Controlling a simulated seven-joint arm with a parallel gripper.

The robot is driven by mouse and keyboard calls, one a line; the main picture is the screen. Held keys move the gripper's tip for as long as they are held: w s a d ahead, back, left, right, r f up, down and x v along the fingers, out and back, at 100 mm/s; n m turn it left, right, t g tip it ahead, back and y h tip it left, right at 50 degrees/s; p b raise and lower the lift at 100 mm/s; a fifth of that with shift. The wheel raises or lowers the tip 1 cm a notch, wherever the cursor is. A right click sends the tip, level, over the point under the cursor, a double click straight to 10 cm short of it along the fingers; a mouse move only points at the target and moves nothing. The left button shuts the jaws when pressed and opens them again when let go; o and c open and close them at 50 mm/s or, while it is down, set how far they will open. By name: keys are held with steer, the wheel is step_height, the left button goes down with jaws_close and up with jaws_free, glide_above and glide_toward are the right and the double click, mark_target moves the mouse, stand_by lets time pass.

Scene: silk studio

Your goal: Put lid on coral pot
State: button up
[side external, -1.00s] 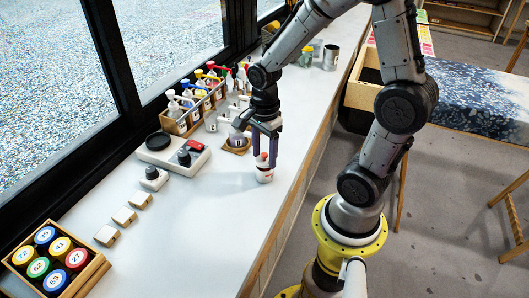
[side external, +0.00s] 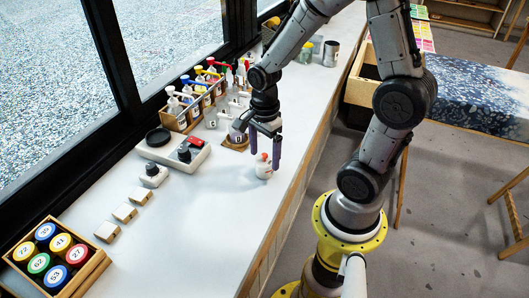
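A small white pot (side external: 263,172) with a coral-red top piece (side external: 264,157) stands upright on the white counter in the side external view. The red piece sits on top of the pot; at this size I cannot tell how well the lid is seated. My gripper (side external: 264,157) points down over the pot, with its purple fingers spread apart on either side of the red top. It is open, with a visible gap between the fingers and the top. No other lid can be made out near the pot.
Behind the gripper are a small jar on a wooden coaster (side external: 235,145) and a wooden rack of bottles (side external: 183,122). A scale (side external: 172,152) stands to the left. A box of numbered jars (side external: 52,259) is at lower left. The counter in front is clear.

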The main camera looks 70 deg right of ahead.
steer(key=shift+o, duration=0.3)
step_height(320, 180, up, 14)
stand_by(0.5)
steer(key=shift+f, duration=0.1)
steer(key=s+a+r+n+t, duration=0.1)
steer(key=s+a+n+t, duration=0.1)
steer(key=n, duration=0.9)
steer(key=s+a+r+n+t, duration=0.1)
steer(key=s+a+n+t, duration=0.2)
steer(key=n, duration=0.8)
steer(key=shift+s+a+r+n+t, duration=0.35)
steer(key=shift+s+a, duration=0.9)
steer(key=shift+s, duration=0.4)
